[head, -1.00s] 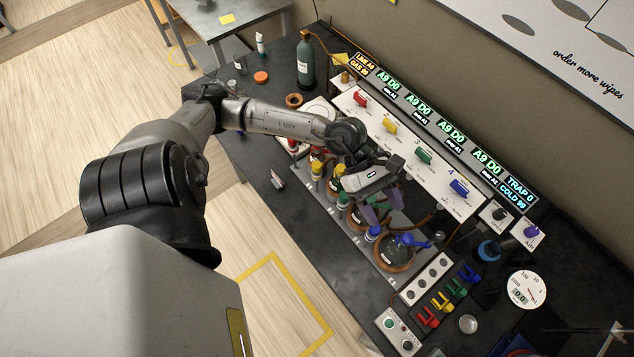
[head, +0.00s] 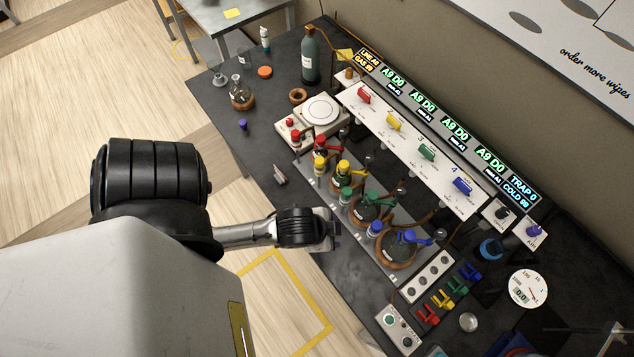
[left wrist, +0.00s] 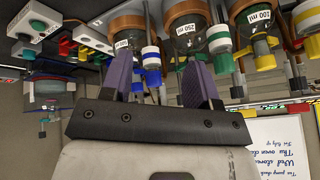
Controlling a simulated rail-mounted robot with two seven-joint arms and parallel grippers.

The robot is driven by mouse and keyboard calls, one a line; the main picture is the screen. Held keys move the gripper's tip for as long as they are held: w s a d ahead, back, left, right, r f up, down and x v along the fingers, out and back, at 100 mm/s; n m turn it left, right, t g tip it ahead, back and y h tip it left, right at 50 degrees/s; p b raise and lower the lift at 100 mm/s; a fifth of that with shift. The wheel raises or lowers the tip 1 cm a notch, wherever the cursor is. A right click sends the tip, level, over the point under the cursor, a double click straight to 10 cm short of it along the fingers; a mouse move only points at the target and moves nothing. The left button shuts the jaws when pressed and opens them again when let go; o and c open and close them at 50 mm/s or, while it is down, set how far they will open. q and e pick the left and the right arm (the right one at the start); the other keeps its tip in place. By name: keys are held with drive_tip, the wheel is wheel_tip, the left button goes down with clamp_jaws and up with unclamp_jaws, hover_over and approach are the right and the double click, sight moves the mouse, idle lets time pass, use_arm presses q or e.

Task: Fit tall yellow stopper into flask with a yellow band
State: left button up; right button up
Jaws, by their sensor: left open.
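My left gripper is open, with purple fingers (left wrist: 158,80) in the left wrist view and nothing held between them. A blue-banded white vial (left wrist: 150,62) shows beyond the gap, and a green-banded vial (left wrist: 219,40) lies past the right finger. In the head view the wrist hides the fingers, beside the front edge of the flask row. There, yellow tops show on a small vessel (head: 319,164) and on a flask (head: 343,167) behind it. A yellow band (left wrist: 264,46) shows near the 100 ml label at the wrist view's upper right. I cannot tell which yellow piece is the tall stopper.
Flasks with green (head: 371,206) and blue (head: 399,249) fittings stand in brown rings along the row. A valve panel (head: 412,150) runs behind. A hot plate (head: 321,112) and a dark bottle (head: 310,55) stand farther back. The bench's left front part is fairly clear.

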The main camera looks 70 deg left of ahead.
use_arm(q)
drive_tip(key=s, duration=0.1)
drive_tip(key=s+d+f+g, duration=0.1)
drive_tip(key=s+d+n+g+h, duration=0.1)
drive_tip(key=s, duration=0.1)
drive_tip(key=shift+f, duration=0.15)
wheel_tip(320, 180, up, 12)
drive_tip(key=p, duration=1.1)
drive_tip(key=shift+p, duration=0.35)
drive_tip(key=shift+f, duration=0.1)
